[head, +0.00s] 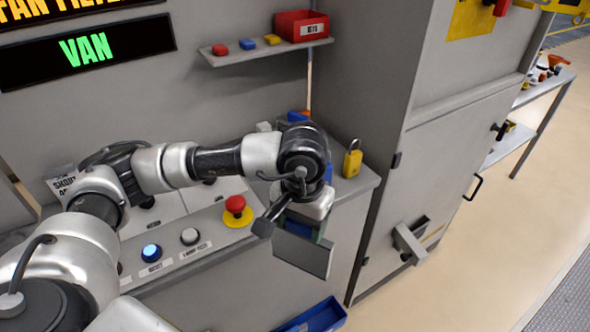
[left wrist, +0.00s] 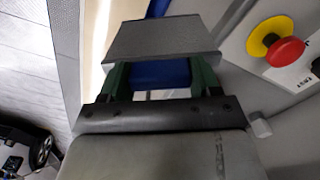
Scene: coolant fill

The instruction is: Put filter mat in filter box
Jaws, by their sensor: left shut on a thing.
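The filter mat appears to be a flat grey slab (head: 302,252), held tilted in front of the console's right end. It shows at the top of the left wrist view (left wrist: 162,39). My left gripper (head: 304,228) is shut on it, with green fingers at either side in the wrist view (left wrist: 161,78). A blue patch shows between the fingers; I cannot tell whether it belongs to the mat. A small open grey housing (head: 408,241) on the cabinet front, right of my gripper, looks like the filter box. The mat is apart from it. My right gripper is out of view.
The console carries a red emergency button (head: 235,205), a lit blue button (head: 152,251) and a yellow padlock (head: 352,159). A blue bin (head: 318,316) is low below. The grey cabinet (head: 400,180) has a protruding handle (head: 473,187). Open floor lies to the right.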

